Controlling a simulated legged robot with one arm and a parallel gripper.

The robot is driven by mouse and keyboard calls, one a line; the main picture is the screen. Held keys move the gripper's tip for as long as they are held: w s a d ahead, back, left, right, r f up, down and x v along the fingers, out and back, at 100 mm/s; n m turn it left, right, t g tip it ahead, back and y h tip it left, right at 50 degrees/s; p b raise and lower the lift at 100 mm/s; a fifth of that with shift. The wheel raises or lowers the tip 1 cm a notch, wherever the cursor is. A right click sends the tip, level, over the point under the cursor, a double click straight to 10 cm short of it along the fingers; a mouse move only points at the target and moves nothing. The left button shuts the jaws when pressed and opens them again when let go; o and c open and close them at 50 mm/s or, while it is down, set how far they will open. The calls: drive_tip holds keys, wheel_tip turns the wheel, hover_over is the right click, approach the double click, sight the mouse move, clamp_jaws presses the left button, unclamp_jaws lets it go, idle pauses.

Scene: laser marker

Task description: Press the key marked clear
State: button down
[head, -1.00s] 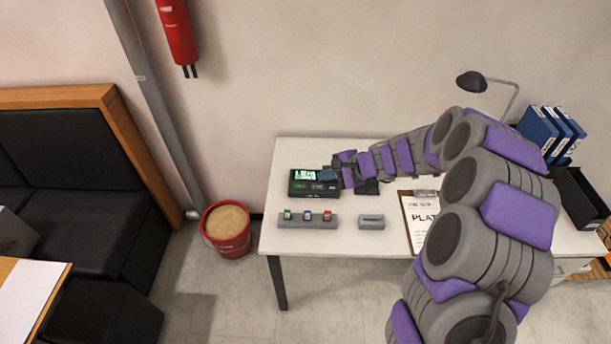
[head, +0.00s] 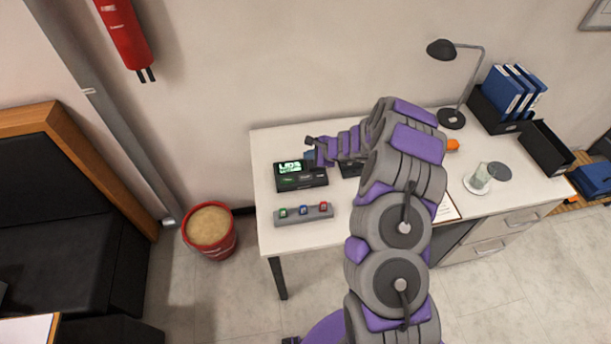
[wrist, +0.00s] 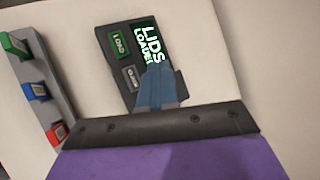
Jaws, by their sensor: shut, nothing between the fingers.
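The dark marker console (head: 302,182) stands at the left of the white desk, its lit green screen (head: 290,167) facing up. In the wrist view the screen (wrist: 149,42) reads "LIDS LOADED". There a green key marked load (wrist: 118,43) sits beside a grey key (wrist: 130,77), whose small label looks like "clear". My gripper (head: 309,157) is at the console's back right edge. In the wrist view its blue fingers (wrist: 157,72) are together and empty, just right of the grey key and covering part of the console. I cannot tell whether they touch it.
A grey rack (head: 304,213) with green, blue and red pieces lies in front of the console. A red bucket (head: 210,230) is on the floor left of the desk.

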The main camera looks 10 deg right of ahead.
drive_tip(key=a, duration=0.1)
drive_tip(key=b, duration=0.5)
hover_over(307, 178)
wheel_tip(307, 178, down, 8)
drive_tip(key=shift+d+r, duration=0.1)
drive_tip(key=shift+a+f+b, duration=0.3)
drive_tip(key=shift+f, duration=0.25)
drive_tip(key=shift+d, duration=0.45)
drive_tip(key=shift+a, duration=0.3)
drive_tip(key=shift+d, duration=0.2)
drive_tip(key=shift+a, duration=0.1)
idle(0.4)
drive_tip(key=shift+s+f+b, duration=0.1)
drive_tip(key=shift+f+b, duration=0.2)
drive_tip(key=shift+b, duration=0.1)
